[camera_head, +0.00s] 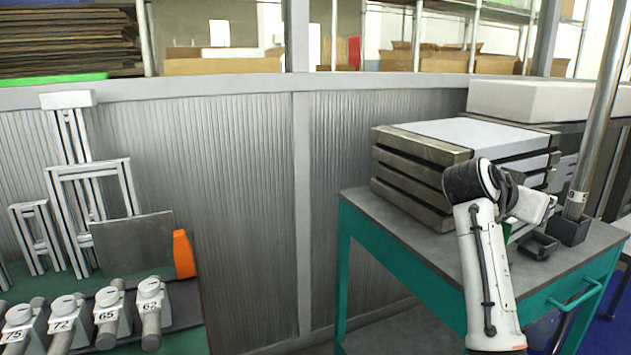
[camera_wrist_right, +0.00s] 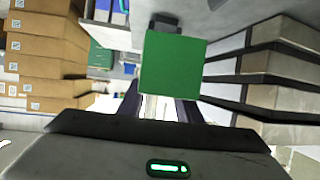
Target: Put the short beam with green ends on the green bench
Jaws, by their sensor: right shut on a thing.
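The short beam shows its square green end (camera_wrist_right: 172,62) in the right wrist view, between the dark fingers of my right gripper (camera_wrist_right: 161,105). My right gripper is shut on it. In the head view my right arm hides most of this gripper and the beam. They are over the bench with a green frame and grey top (camera_head: 405,248), at the right. I cannot tell whether the beam touches the bench top. My left gripper is not in view.
Stacked grey slabs (camera_head: 420,181) fill the bench's back left. Small dark holders (camera_head: 539,246) and an upright metal pole (camera_head: 598,120) stand at its right. A second green surface (camera_head: 182,340) at the left carries numbered tools (camera_head: 110,310) and metal frames. The bench's front left is clear.

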